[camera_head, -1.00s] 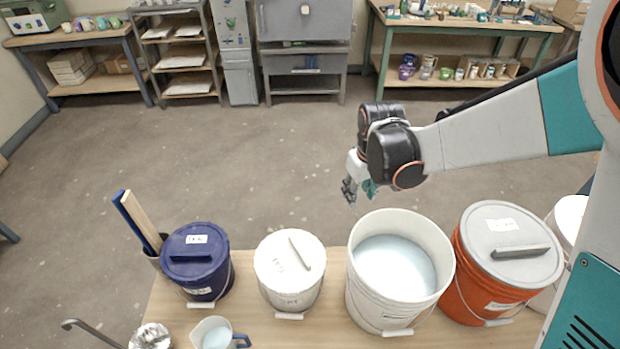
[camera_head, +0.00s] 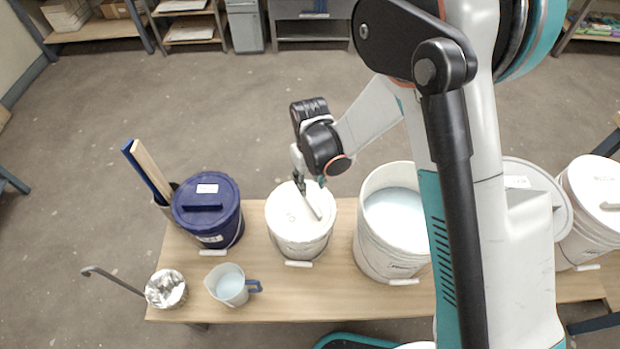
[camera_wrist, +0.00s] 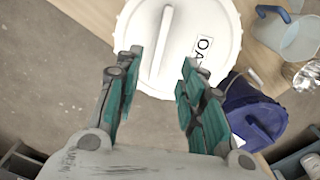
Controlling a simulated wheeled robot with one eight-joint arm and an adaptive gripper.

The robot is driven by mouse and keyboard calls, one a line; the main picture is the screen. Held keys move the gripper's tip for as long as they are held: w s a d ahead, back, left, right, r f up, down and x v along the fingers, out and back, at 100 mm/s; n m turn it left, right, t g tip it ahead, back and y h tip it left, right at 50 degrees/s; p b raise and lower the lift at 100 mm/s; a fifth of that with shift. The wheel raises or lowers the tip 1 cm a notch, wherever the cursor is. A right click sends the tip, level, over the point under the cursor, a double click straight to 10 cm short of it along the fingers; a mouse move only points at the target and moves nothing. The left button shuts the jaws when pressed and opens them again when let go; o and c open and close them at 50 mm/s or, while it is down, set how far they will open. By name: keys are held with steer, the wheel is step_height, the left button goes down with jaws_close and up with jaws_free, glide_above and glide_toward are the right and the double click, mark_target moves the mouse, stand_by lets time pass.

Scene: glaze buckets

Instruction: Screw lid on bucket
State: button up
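A small white bucket (camera_head: 300,240) stands mid-table with a white lid (camera_head: 285,205) on top; whether the lid is tight cannot be seen. The lid has a straight bar handle (camera_head: 314,203). In the wrist view the lid (camera_wrist: 222,30), its bar handle (camera_wrist: 160,45) and a label starting "OA" fill the top middle. My gripper (camera_wrist: 158,62) is open, its teal-padded fingers apart on either side of the bar's near end. In the head view my gripper (camera_head: 307,183) is over the lid; contact cannot be told. A larger white bucket (camera_head: 380,245) stands open at right with pale blue glaze.
A blue lidded bucket (camera_head: 208,215) stands left of the white one, with boards in a holder (camera_head: 150,175) behind. A jug (camera_head: 228,288) and a foil-like bowl (camera_head: 166,290) are at the front left. A grey-lidded bucket and a white lidded bucket (camera_head: 590,215) stand at right.

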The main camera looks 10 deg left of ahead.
mark_target(310, 200)
steer(key=shift+f+b, duration=3.3)
steer(key=shift+f, duration=1.75)
jaws_close()
